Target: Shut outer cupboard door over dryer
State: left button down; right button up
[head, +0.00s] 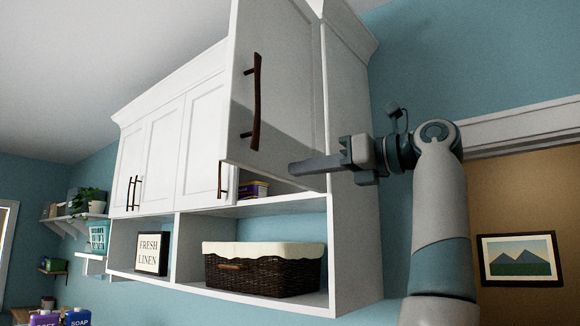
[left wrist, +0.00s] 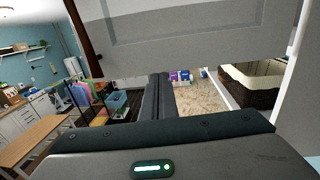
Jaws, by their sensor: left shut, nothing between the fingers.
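The outer cupboard door (head: 283,95) is white with a dark curved handle (head: 255,102) near its left edge. It stands open, swung out from the cabinet at the right end of the row. In the left wrist view the door panel (left wrist: 190,38) fills the top. My left gripper (head: 300,165) is shut and empty, pointing left in front of the door's lower right part in the head view. In the left wrist view its fingers (left wrist: 158,82) end close to the door's lower edge. I cannot tell whether they touch it. My right gripper and the dryer are not in view.
Other cupboard doors (head: 160,150) to the left look shut. Below is an open shelf with a wicker basket (head: 262,275) and a "Fresh Linen" sign (head: 152,253). A small box (head: 252,190) shows inside the open cupboard. A picture (head: 520,260) hangs at right.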

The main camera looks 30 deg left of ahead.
aim_at(275, 174)
pick_arm(q)
jog(key=shift+a+p, duration=0.6)
jog(key=shift+a, duration=1.15)
jog(key=shift+a+f, duration=0.1)
